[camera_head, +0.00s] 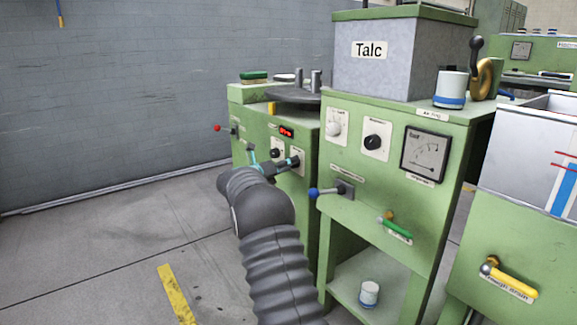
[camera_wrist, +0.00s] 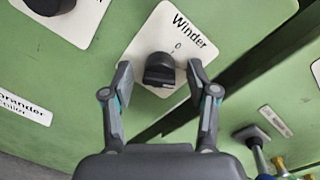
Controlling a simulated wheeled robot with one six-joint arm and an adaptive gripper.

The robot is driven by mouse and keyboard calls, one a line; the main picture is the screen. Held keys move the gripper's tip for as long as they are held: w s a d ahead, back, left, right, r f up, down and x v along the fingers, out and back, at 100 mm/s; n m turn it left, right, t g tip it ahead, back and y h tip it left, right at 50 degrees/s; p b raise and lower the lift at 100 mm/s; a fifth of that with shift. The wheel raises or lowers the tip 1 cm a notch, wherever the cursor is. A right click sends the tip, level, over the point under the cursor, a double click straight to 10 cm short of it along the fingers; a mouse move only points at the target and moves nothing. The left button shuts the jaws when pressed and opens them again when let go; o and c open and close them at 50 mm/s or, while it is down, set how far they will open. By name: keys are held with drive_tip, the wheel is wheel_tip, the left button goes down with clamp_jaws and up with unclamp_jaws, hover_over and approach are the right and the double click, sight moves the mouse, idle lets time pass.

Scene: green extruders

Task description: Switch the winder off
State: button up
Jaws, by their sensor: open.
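The winder knob (camera_wrist: 160,70) is a black rotary knob on a white plate (camera_wrist: 148,38) lettered "Winder", with a "0" mark above the knob. I cannot tell for sure which mark the knob points to. My gripper (camera_wrist: 160,74) is open, with one finger on each side of the knob in the wrist view. Gaps show between the fingers and the knob, and nothing is held. In the head view my gripper (camera_head: 284,164) is at the front panel of the green winder machine (camera_head: 262,145), partly covering the panel by the knob.
Another black knob (camera_wrist: 48,3) is at the upper left of the wrist view. A blue-tipped lever (camera_head: 325,192) sticks out from the neighbouring green cabinet (camera_head: 385,200), right of my gripper. A red-tipped lever (camera_head: 218,128) is at the left. The floor at left is clear.

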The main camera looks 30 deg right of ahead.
clamp_jaws()
drive_tip(key=shift+r+n, duration=0.1)
drive_tip(key=shift+n, duration=0.2)
drive_tip(key=shift+r+n+p, duration=0.15)
drive_tip(key=shift+n+p, duration=0.65)
drive_tip(key=shift+p, duration=0.2)
drive_tip(key=n+p, duration=0.3)
drive_tip(key=shift+w, duration=0.1)
drive_tip(key=n+p, duration=0.3)
drive_tip(key=shift+n+y, duration=0.3)
drive_tip(key=shift+n, duration=0.1)
drive_tip(key=shift+n+g+p, duration=0.4)
drive_tip(key=shift+n+p, duration=0.65)
drive_tip(key=shift+n, duration=0.15)
drive_tip(key=shift+f, duration=0.2)
